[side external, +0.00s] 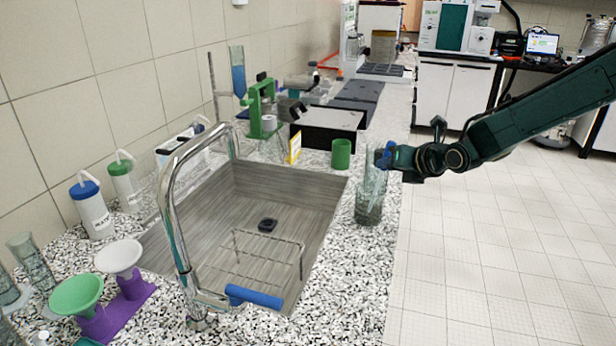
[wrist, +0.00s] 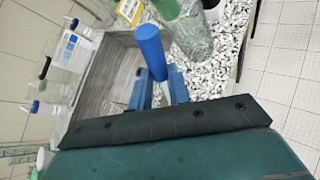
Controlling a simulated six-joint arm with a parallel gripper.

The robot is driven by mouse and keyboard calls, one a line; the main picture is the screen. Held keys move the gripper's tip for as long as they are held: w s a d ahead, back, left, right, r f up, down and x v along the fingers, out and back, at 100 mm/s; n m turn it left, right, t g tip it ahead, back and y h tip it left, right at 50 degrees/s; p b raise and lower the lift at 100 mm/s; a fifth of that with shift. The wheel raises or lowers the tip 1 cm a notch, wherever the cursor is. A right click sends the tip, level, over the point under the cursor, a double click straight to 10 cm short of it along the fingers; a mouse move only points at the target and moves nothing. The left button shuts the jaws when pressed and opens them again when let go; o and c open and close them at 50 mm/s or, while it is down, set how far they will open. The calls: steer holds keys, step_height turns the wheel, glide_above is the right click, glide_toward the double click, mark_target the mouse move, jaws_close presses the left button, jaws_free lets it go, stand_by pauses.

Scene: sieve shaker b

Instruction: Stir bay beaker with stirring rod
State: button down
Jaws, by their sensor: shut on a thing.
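The clear glass beaker (side external: 368,212) stands on the speckled counter at the sink's right edge, and it also shows beyond my fingers in the wrist view (wrist: 195,42). My gripper (side external: 384,156) is above and just right of it, its blue fingers closed. In the wrist view my gripper (wrist: 158,90) has a blue cylinder (wrist: 150,50) at its fingertips, which appears to be the grip of the stirring rod. In the side view a pale, thin rod (side external: 374,180) runs down from the fingers towards the beaker. Its lower end is hard to make out through the glass.
The sink (side external: 215,215) with a tall chrome faucet (side external: 170,200) lies left of the beaker. A green cup (side external: 341,154) and a yellow-edged sign (side external: 295,147) stand behind it. The counter's right edge is close to the beaker, with open floor beyond.

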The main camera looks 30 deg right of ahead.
steer(key=shift+w+d, duration=0.2)
steer(key=shift+w, duration=0.15)
steer(key=shift+a, duration=0.1)
stand_by(0.4)
steer(key=shift+w+a, duration=0.2)
steer(key=shift+w, duration=0.05)
steer(key=shift+s+a, duration=0.15)
steer(key=shift+a, duration=0.2)
steer(key=shift+s, duration=0.1)
stand_by(0.4)
